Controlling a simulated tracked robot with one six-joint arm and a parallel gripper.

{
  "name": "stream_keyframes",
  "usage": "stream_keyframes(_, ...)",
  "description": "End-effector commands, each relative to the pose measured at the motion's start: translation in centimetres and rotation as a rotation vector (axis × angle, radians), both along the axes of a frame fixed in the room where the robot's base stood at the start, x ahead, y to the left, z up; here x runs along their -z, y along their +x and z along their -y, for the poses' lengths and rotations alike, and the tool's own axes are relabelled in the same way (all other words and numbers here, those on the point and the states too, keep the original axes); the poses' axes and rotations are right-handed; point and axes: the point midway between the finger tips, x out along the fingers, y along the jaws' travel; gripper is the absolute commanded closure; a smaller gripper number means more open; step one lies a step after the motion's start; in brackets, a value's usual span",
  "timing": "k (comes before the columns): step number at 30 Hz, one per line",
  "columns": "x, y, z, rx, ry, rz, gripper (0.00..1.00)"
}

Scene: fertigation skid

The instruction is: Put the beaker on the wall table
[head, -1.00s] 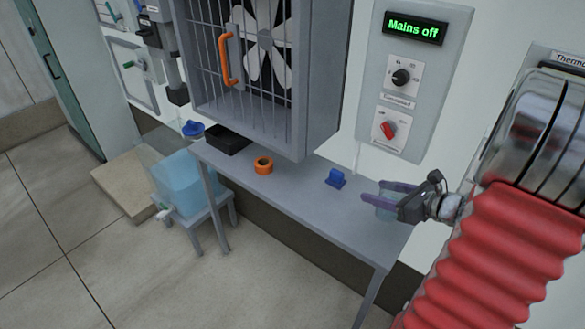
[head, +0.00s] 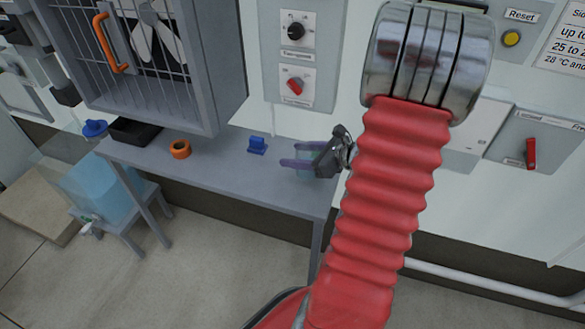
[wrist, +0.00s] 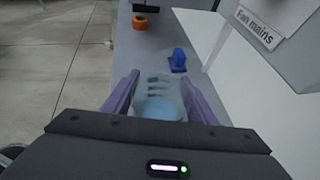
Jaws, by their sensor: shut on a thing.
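The beaker (wrist: 158,108) is clear, with pale blue liquid in it. It sits between the two purple fingers of my gripper (head: 284,154), which are shut on it. The wall table (head: 215,170) is a grey top against the wall. My gripper and the beaker are at its right end, at or just above the top. I cannot tell whether the beaker's base touches it.
A blue clamp-like piece (head: 257,145) stands left of the beaker. An orange ring (head: 180,149) and a black tray (head: 134,131) lie farther left, below a caged fan (head: 150,70). A blue container (head: 100,188) stands on a low stool. The table's front strip is clear.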

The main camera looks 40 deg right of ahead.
Motion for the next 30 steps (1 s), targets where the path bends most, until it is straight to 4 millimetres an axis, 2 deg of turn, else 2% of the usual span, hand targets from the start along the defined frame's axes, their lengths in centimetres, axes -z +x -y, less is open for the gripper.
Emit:
stream_keyframes(3,1.6,0.0,0.0,0.001,0.003,-0.001,0.77)
stream_keyframes(6,2.2,0.0,0.0,0.000,0.001,0.000,0.77)
stream_keyframes(20,2.8,0.0,0.1,0.003,0.001,0.000,0.77)
stream_keyframes(30,6.2,-0.1,0.1,0.003,0.002,0.000,0.77)
